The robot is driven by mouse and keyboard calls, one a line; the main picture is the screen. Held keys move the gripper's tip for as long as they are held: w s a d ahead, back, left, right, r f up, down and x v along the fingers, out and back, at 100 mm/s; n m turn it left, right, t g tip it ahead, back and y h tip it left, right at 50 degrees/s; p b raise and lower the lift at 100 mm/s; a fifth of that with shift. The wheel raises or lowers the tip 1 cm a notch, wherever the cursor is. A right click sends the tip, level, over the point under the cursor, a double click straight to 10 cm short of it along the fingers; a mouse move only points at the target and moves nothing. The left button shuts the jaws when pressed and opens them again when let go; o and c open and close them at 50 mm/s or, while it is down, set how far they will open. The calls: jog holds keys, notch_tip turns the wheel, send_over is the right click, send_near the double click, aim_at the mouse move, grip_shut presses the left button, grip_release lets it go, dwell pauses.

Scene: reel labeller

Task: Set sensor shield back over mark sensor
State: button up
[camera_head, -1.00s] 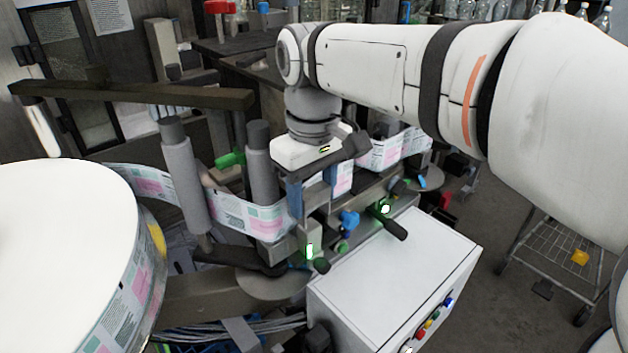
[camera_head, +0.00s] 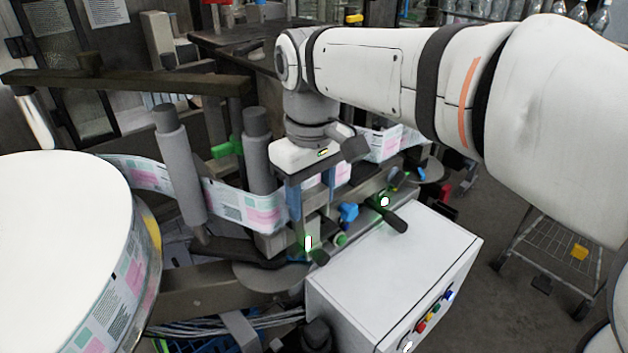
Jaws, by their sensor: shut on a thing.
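My gripper (camera_head: 313,200) points down over the label path in the middle of the head view. Its two blue-tipped fingers are shut on a small grey piece, apparently the sensor shield, mostly hidden between the fingers and against the machine behind. Below it, a small unit with a lit green-white light (camera_head: 308,243) sits beside the label web; a second lit unit (camera_head: 384,202) is to the right. I cannot tell which of these, if either, is the mark sensor. Whether the held piece touches anything below is not clear.
A large white label reel (camera_head: 60,230) fills the left. Its printed label web (camera_head: 240,207) runs around two grey rollers (camera_head: 180,175) close left of my gripper. A blue knob (camera_head: 348,212) and black handles are close by. A white control box (camera_head: 395,262) stands in front.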

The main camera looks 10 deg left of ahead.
jog(key=shift+f+b, duration=0.65)
jog(key=shift+f, duration=0.5)
jog(key=o, duration=1.1)
jog(key=shift+o, duration=0.2)
notch_tip(320, 180, up, 8)
jog(key=shift+f, duration=0.1)
jog(key=shift+d, duration=0.1)
